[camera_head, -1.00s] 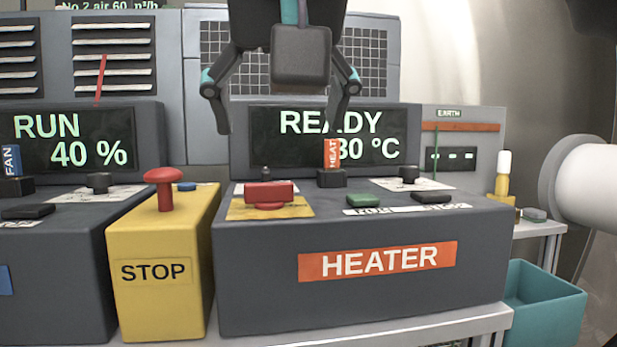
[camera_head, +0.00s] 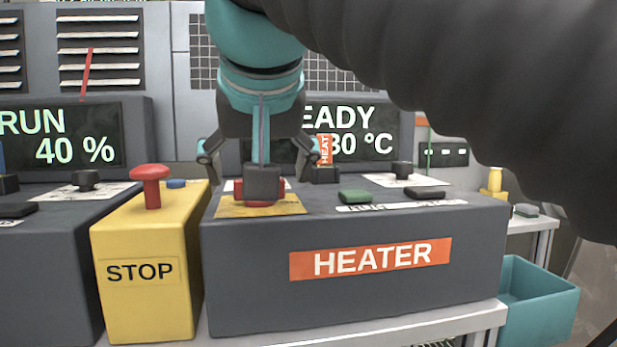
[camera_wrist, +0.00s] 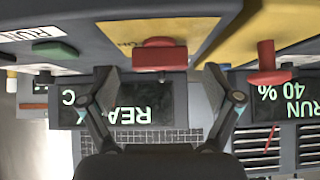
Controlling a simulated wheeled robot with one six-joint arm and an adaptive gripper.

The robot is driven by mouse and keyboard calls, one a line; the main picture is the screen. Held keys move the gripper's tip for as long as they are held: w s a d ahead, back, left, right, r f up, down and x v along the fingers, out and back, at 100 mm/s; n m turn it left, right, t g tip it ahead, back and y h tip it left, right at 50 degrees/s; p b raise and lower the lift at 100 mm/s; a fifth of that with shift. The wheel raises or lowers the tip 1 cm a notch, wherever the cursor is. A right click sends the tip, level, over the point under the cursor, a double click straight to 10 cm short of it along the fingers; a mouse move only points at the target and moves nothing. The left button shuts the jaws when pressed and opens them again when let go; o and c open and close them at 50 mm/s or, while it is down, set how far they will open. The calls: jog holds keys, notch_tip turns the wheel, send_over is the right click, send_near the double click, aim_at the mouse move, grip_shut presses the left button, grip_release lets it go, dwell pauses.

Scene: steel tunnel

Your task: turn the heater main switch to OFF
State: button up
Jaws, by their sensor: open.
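The heater main switch (camera_head: 239,187) is a red handle on a yellow plate (camera_head: 225,209), on top of the left part of the grey HEATER console (camera_head: 240,265). A dark block on my wrist hides its middle in the head view. In the upside-down wrist view the whole red switch (camera_wrist: 160,57) shows, its bar lying crosswise; "ON" is printed on the plate beside it. My gripper (camera_head: 258,160) is open, its fingers spread to either side of the switch's line. In the wrist view the gripper (camera_wrist: 161,80) is empty, with the switch beyond its fingertips, apparently untouched.
A yellow STOP box (camera_head: 140,240) with a red mushroom button (camera_head: 151,178) stands close on the left. An orange-tagged HEAT part (camera_head: 325,172), a green button (camera_head: 356,196) and black knob (camera_head: 402,169) are to the right. A teal bin (camera_head: 540,300) stands lower right.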

jog(key=shift+x, duration=1)
jog(key=c, duration=1.1)
jog(key=shift+c, duration=0.2)
